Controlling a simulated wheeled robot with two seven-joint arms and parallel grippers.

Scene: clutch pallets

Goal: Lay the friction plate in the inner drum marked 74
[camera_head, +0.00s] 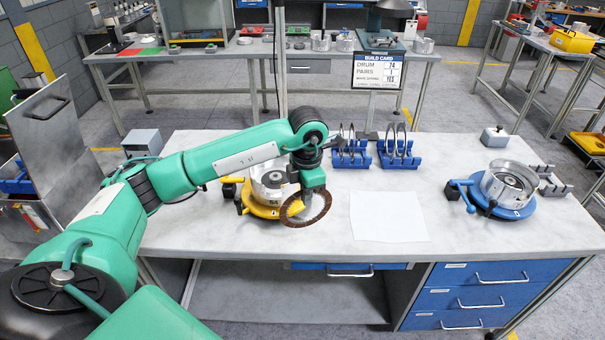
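A brown toothed friction plate (327,209) hangs tilted from my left gripper (313,188), which appears shut on its upper rim. The plate is in front of and to the right of a silver drum (268,188) on a yellow turntable base (262,210). That drum's label looks like 54, though it is small. A second silver drum (508,184) sits on a blue base (500,210) at the table's right; its marking is too small to read surely. The build card (378,70) reads drum 74. My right gripper is not in view.
Two blue racks (351,158) with upright dark plates stand at the back middle. A white sheet (388,216) lies on the worktable, with bare room around it. A grey rack (552,180) and a small grey box (494,137) are at the right.

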